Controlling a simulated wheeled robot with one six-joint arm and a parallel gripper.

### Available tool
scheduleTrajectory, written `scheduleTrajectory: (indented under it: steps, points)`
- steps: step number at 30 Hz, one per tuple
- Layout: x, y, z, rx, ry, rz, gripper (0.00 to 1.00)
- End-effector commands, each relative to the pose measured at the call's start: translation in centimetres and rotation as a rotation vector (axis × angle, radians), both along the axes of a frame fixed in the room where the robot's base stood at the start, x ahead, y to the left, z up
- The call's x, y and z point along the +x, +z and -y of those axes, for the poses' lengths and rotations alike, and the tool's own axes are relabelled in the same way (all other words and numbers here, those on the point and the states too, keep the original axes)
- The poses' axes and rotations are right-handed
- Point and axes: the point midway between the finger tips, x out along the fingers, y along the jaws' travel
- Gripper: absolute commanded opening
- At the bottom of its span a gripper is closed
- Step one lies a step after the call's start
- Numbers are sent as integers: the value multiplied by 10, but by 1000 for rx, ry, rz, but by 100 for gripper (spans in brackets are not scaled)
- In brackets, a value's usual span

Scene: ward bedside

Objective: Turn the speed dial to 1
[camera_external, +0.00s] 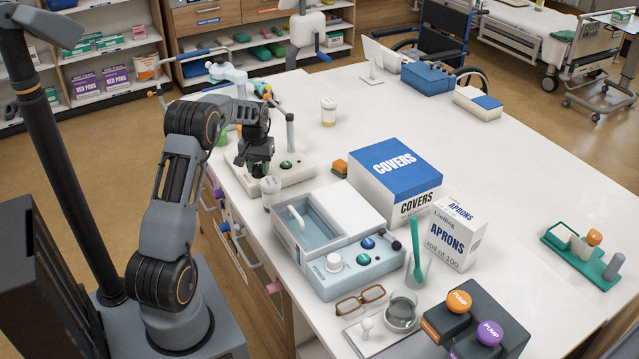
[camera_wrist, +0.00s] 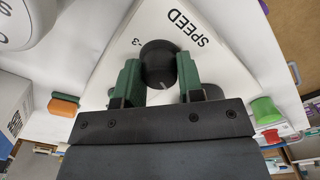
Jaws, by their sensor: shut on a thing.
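The speed dial (camera_wrist: 159,58) is a round black knob on a white panel (camera_wrist: 108,62) marked SPEED. A numeral 3 is printed beside it, and a pale pointer line shows on the knob near its edge. My gripper (camera_wrist: 157,72) has its two green fingers on either side of the dial, shut on it. I cannot read which number the pointer faces; the other numerals are hidden. In the external view my gripper (camera_external: 257,168) points down over the white device base (camera_external: 297,178), hiding the dial there.
A post (camera_external: 290,130) rises behind. A white cup (camera_external: 271,190) stands in front.

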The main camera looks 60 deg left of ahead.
Motion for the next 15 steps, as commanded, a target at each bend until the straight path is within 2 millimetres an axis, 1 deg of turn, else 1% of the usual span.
scheduleTrajectory:
  steps: [9, 15]
  points:
    - [0, 0, 0, 1, -284, 1, 11]
    - [0, 0, 0, 1, -429, 1, 11]
